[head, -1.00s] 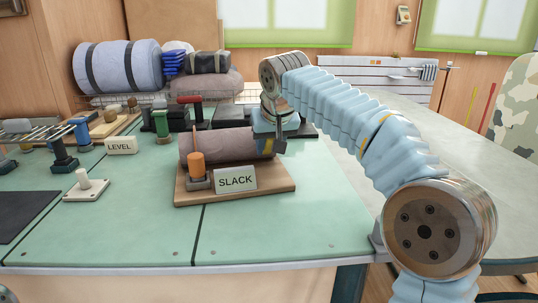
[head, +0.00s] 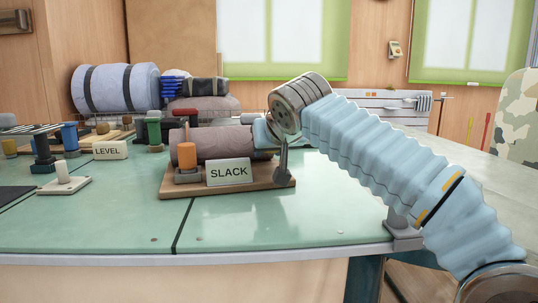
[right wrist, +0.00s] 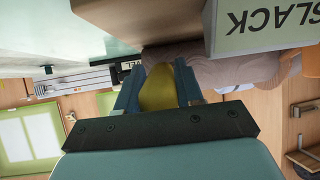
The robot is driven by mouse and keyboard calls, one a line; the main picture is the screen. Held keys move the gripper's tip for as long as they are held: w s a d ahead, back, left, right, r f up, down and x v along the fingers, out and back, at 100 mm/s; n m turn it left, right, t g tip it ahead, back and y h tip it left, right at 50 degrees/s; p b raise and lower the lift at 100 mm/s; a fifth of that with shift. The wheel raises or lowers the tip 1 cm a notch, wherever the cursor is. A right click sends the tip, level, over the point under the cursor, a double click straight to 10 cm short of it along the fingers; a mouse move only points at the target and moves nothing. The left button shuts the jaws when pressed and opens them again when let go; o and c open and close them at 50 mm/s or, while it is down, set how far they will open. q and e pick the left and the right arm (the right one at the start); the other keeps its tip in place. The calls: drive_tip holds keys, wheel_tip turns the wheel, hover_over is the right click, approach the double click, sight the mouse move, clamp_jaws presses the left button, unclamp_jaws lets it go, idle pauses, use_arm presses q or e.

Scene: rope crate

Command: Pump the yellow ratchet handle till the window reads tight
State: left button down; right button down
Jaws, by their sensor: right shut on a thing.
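The window sign (head: 229,172) reads SLACK and stands at the front of a wooden base (head: 262,182). A brown roll (head: 225,145) lies on the base behind it, with an orange post (head: 187,150) at its left. My right gripper shows in the right wrist view (right wrist: 157,76), its two fingers shut on the yellow handle (right wrist: 158,92). The sign also shows upside down there (right wrist: 262,20). In the head view my right arm hides the handle and most of the gripper at the roll's right end. My left gripper is not in view.
A LEVEL sign (head: 110,150), a white block with a peg (head: 64,183) and several tools stand at the left. Strapped rolls (head: 117,88) lie at the back. The green tabletop (head: 270,228) in front of the base is clear.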

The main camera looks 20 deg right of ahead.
drive_tip(key=c, duration=0.8)
unclamp_jaws()
drive_tip(key=p+v, duration=0.1)
drive_tip(key=v, duration=1.3)
drive_tip(key=shift+p, duration=0.35)
drive_tip(key=shift+w, duration=0.1)
